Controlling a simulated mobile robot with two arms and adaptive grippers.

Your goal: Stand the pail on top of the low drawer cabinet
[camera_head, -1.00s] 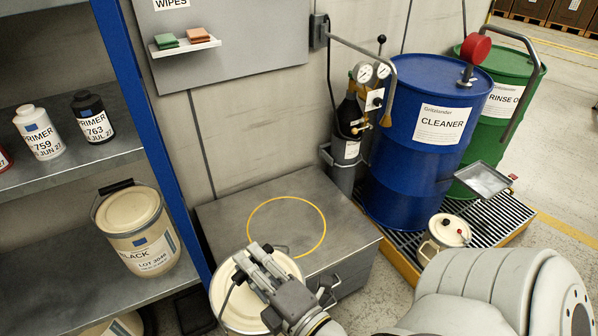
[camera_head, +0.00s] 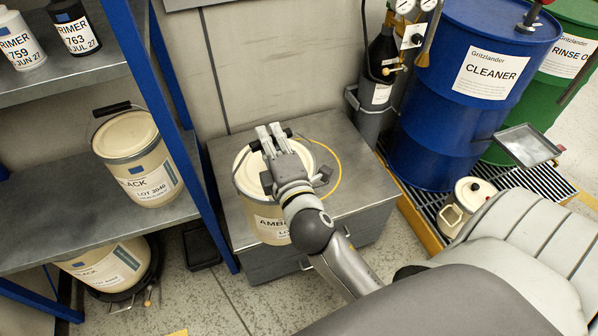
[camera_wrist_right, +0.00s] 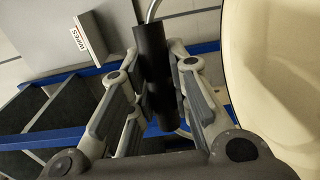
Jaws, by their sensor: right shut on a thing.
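The cream pail (camera_head: 262,217) with a label starting "AMB" is over the left part of the low drawer cabinet (camera_head: 368,178). It overlaps the left side of the yellow ring (camera_head: 339,180) on the grey cabinet top and hides part of the front edge. I cannot tell whether its base touches the top. My right gripper (camera_head: 272,143) is above the pail's lid, shut on its black handle grip. In the right wrist view the fingers close around the black grip (camera_wrist_right: 154,80), with the cream lid (camera_wrist_right: 275,75) to the right. My left gripper is not in view.
A blue-framed shelf (camera_head: 178,105) with pails and primer bottles stands close on the left. A gas cylinder (camera_head: 380,75) and the blue cleaner drum (camera_head: 440,125) stand to the right. A small cream can (camera_head: 467,203) sits on the drip grate.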

